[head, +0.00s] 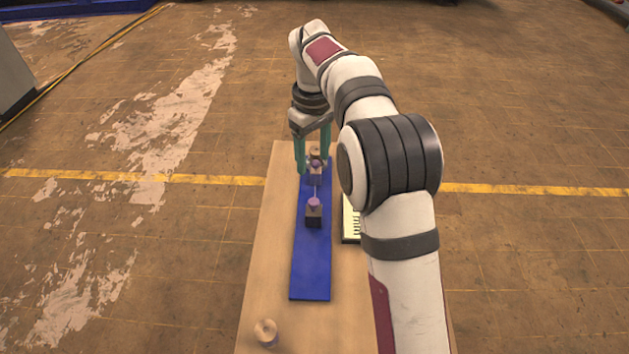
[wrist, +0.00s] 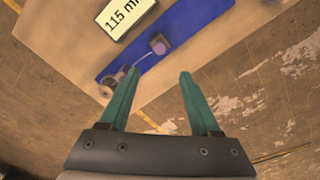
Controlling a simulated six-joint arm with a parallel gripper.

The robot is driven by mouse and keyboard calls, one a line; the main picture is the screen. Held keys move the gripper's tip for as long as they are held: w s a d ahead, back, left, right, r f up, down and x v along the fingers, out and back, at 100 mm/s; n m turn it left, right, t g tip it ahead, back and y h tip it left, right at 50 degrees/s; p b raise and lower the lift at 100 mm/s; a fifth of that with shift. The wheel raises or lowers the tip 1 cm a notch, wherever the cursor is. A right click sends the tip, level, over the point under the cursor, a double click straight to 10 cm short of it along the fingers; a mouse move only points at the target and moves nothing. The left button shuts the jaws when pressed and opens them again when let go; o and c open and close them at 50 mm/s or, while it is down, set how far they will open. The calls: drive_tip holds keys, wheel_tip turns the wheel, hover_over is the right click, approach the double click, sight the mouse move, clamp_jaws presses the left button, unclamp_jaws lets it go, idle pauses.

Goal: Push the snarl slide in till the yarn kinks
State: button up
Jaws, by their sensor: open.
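A long blue board (head: 311,262) lies on the wooden table. A dark block with a purple top (head: 314,213) sits on the board, and it also shows in the wrist view (wrist: 160,44). I cannot tell which piece is the slide. My gripper (head: 314,172) is open at the far piece, its green fingers pointing down. In the wrist view the fingers (wrist: 153,82) are apart with nothing between their tips.
A display reading "115 m…" (wrist: 124,14) lies beside the board, partly hidden by my arm in the head view (head: 350,222). A wooden spool (head: 265,332) stands at the table's near left. The table (head: 262,255) left of the board is mostly clear.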

sight(314, 201)
wheel_tip(314, 201, down, 13)
drive_tip(key=shift+f, duration=0.2)
clamp_jaws()
drive_tip(key=shift+r, duration=0.1)
idle(1.2)
